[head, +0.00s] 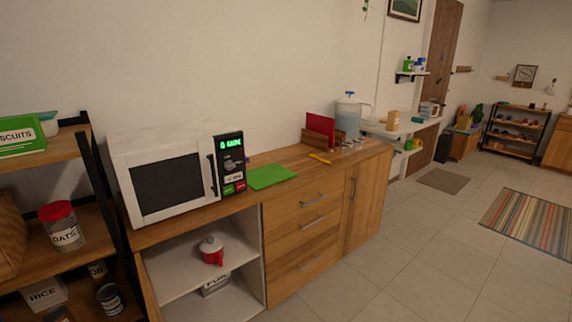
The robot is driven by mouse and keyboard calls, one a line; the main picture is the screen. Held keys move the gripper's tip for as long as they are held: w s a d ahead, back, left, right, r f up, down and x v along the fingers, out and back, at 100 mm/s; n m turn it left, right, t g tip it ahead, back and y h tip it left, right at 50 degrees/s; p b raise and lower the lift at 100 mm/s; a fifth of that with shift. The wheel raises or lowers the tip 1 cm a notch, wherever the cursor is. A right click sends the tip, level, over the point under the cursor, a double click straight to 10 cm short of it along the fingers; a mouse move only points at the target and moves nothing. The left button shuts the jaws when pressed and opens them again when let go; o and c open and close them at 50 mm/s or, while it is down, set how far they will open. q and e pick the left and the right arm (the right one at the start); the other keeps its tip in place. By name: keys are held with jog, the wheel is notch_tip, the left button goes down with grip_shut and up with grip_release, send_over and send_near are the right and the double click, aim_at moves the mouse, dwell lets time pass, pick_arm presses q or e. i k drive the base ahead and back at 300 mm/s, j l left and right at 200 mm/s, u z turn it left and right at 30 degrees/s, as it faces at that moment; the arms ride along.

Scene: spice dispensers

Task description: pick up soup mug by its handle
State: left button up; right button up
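A small red vessel with a white top (213,257), which looks like the soup mug, stands upright on the upper shelf of the open cabinet section below the microwave. A red part juts out at its lower front, but I cannot tell clearly whether this is the handle. Neither of my grippers is in view.
A white microwave (166,180) stands on the wooden counter (317,173) above the open section. A green board (271,177) lies beside it. A box (216,285) sits below the mug's shelf. A shelf rack with an oats jar (63,229) is at left.

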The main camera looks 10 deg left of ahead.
aim_at(216, 256)
jog(key=k+j+u, duration=0.1)
jog(key=u, duration=0.25)
jog(key=j+u, duration=0.2)
jog(key=u, duration=0.15)
jog(key=k+j+u, duration=0.1)
jog(key=u, duration=0.25)
